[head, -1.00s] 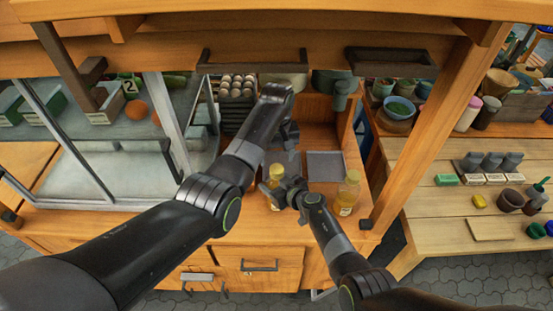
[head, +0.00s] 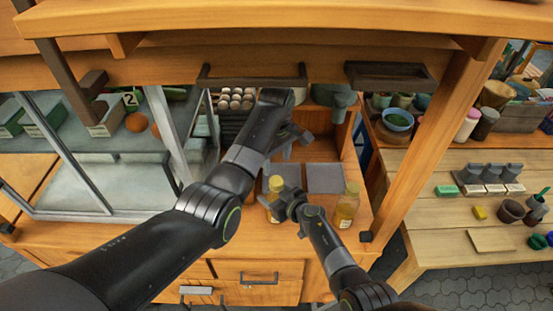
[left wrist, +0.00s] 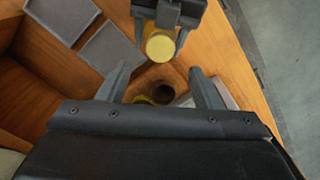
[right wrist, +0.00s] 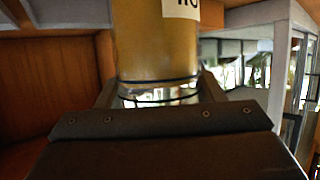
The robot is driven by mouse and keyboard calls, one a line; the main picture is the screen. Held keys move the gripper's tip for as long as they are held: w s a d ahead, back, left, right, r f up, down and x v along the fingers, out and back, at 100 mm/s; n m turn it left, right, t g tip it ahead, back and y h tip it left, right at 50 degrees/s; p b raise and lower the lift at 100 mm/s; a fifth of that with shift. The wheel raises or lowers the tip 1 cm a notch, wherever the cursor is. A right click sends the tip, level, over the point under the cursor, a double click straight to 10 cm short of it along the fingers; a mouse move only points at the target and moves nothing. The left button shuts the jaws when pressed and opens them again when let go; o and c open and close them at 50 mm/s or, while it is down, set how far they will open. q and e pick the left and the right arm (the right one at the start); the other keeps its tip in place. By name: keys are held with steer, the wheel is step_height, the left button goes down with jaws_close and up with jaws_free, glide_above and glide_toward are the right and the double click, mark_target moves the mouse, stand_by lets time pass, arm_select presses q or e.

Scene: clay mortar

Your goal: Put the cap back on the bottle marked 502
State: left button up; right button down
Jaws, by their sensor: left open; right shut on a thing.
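My right gripper (head: 280,203) is shut on an amber bottle (head: 276,187). In the right wrist view this bottle (right wrist: 158,45) fills the jaws, with only a corner of its white label showing, so its number cannot be read. In the left wrist view its round yellow top (left wrist: 160,46) faces up. My left gripper (head: 292,146) is open above and behind it. In the left wrist view, a brown round thing with a dark centre (left wrist: 163,92) and a yellow piece (left wrist: 142,100) show between the open fingers, partly hidden. A second yellow-topped bottle (head: 346,208) stands to the right.
Grey square mats (head: 325,178) lie on the wooden counter behind the bottles. A wooden post (head: 420,135) rises at the right and a glass case (head: 90,185) stands at the left. A shelf beam crosses above. The counter's front edge is near.

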mark_target(276, 180)
arm_select(q)
steer(key=shift+f, duration=4)
steer(key=shift+c, duration=0.5)
steer(key=c, duration=0.9)
steer(key=shift+c, duration=0.2)
steer(key=m, duration=0.6)
steer(key=shift+m, duration=0.3)
